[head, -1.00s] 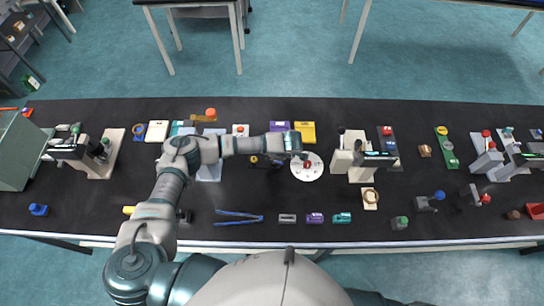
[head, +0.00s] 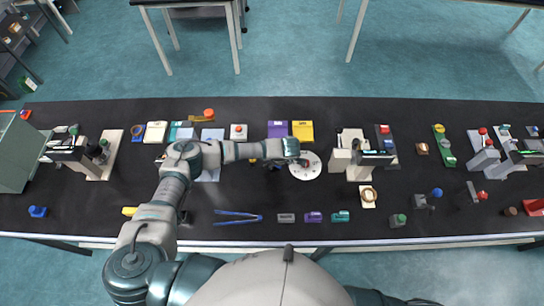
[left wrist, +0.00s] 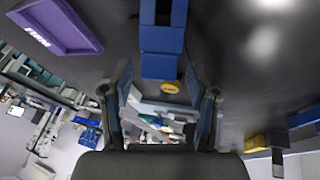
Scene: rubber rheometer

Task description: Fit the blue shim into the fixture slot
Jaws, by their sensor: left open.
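My left gripper (head: 304,164) is over the round white disc (head: 303,174) on the bench in the head view; the arm partly hides what lies beneath. In the left wrist view its two fingers (left wrist: 161,105) stand apart. A blue block (left wrist: 161,50) shows just beyond and between the fingertips, with a yellow round piece (left wrist: 170,87) beside its end. I cannot tell whether this block is the shim or part of the fixture, nor whether a finger touches it. The fixture slot cannot be made out in the head view. My right gripper is not in view.
A purple block (head: 277,129) and a yellow block (head: 302,131) stand behind the disc. A beige device (head: 350,157) stands to its right. Blue-handled pliers (head: 238,215) and small grey, purple and teal blocks (head: 340,216) lie in front. Bench between disc and front blocks is clear.

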